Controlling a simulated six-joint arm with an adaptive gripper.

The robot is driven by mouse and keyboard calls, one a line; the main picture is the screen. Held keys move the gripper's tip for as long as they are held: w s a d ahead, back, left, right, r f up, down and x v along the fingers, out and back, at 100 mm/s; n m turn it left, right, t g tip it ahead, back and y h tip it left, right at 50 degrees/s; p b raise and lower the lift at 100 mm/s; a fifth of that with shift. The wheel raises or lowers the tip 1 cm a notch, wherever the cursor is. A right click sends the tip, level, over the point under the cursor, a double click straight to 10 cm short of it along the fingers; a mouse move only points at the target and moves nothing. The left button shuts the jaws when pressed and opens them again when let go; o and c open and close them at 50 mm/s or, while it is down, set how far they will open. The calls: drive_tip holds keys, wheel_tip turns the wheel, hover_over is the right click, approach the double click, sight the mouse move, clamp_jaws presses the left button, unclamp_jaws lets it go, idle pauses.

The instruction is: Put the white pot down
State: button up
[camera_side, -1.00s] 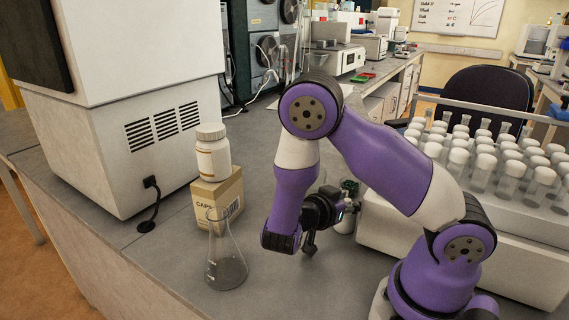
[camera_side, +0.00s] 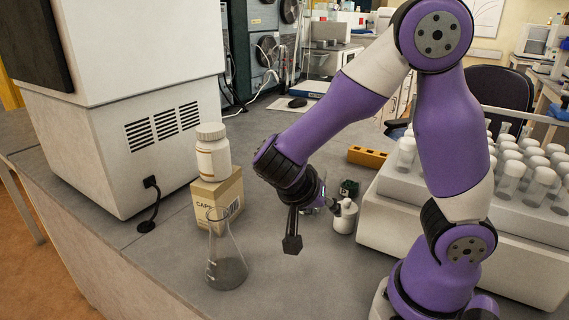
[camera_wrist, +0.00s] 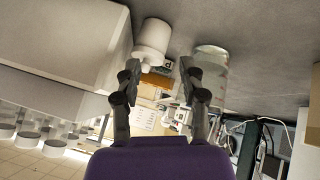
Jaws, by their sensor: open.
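The small white pot (camera_side: 345,217) stands upright on the grey bench, close beside the white tube rack block. In the wrist view the white pot (camera_wrist: 153,38) appears upside down, just beyond the fingertips and towards the left finger. My gripper (camera_side: 314,226) is open, with its black fingers spread, to the left of the pot. In the wrist view my gripper (camera_wrist: 159,66) has nothing between its fingers. Whether the right-hand finger in the side view touches the pot I cannot tell.
A glass conical flask (camera_side: 227,262) stands left of my gripper. Behind it a white bottle (camera_side: 212,153) sits on a cardboard box (camera_side: 218,196). The tube rack (camera_side: 520,235) is at the right. A yellow block (camera_side: 367,156) lies behind the pot. The bench front is clear.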

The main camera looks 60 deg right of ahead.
sight(346, 204)
drive_tip(key=a+r+n+t+y, duration=0.2)
drive_tip(key=n, duration=0.1)
drive_tip(key=r+n+y, duration=0.1)
drive_tip(key=n+y, duration=0.1)
drive_tip(key=shift+w+a+r+t, duration=0.25)
drive_tip(key=shift+a+t, duration=0.15)
drive_tip(key=shift+o, duration=0.8)
drive_tip(key=s+a+r+n+t+y, duration=0.1)
drive_tip(key=a+r+n+t+y, duration=0.2)
drive_tip(key=r+n, duration=0.3)
drive_tip(key=a+n+t, duration=0.1)
drive_tip(key=n, duration=0.1)
drive_tip(key=shift+a+n+y, duration=0.15)
drive_tip(key=shift+n+y, duration=0.15)
drive_tip(key=shift+n, duration=0.1)
drive_tip(key=o, duration=0.5)
drive_tip(key=shift+s+a+r+n, duration=0.15)
drive_tip(key=shift+s+a+n, duration=0.1)
drive_tip(key=shift+n, duration=0.15)
drive_tip(key=shift+c, duration=0.2)
